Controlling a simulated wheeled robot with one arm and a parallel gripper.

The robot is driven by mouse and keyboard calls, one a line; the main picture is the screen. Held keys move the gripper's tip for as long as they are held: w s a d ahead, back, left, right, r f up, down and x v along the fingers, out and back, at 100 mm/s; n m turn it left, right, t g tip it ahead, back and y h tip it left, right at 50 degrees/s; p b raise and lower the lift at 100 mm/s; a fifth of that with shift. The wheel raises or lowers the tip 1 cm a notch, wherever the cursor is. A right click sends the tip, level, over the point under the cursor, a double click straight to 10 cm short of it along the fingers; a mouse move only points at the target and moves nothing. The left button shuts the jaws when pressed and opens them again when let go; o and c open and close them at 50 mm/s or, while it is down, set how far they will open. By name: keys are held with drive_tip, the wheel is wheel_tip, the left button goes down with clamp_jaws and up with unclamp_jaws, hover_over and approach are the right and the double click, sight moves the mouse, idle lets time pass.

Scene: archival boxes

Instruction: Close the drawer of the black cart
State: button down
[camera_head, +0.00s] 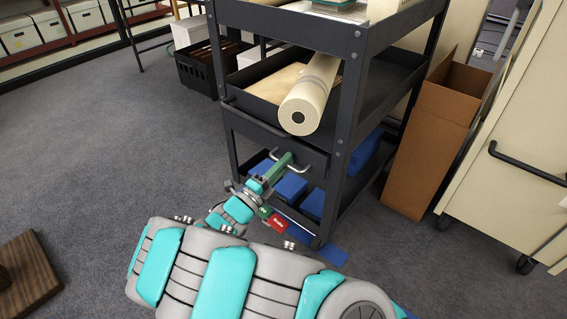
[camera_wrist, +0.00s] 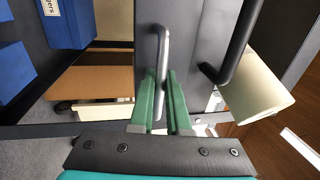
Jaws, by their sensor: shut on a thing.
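The black cart (camera_head: 343,130) stands upright at the centre of the head view. Its dark drawer (camera_head: 262,137) sits under the middle shelf, and its front also fills the middle of the wrist view (camera_wrist: 188,40). The drawer has a silver bar handle (camera_head: 298,173), which shows in the wrist view (camera_wrist: 161,45). My gripper (camera_head: 287,160) has green fingers, seen in the wrist view (camera_wrist: 163,90), closed around the handle, one on each side. My arm hides part of the cart's lower front.
A black push bar (camera_head: 255,122) runs just above the drawer. A cream roll (camera_head: 309,95) juts out over it. Blue boxes (camera_head: 291,187) fill the bottom shelf. A cardboard box (camera_head: 433,140) and a cream cabinet (camera_head: 520,140) stand at right.

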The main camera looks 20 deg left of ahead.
drive_tip(key=shift+p+x, duration=0.95)
drive_tip(key=shift+p, duration=0.2)
drive_tip(key=shift+w+f, duration=0.1)
drive_tip(key=shift+f, duration=0.15)
drive_tip(key=c, duration=1.2)
unclamp_jaws()
drive_tip(key=shift+o, duration=0.2)
drive_tip(key=v, duration=0.7)
drive_tip(key=shift+s, duration=0.35)
drive_tip(key=shift+s+a, duration=0.1)
drive_tip(key=shift+a, duration=0.1)
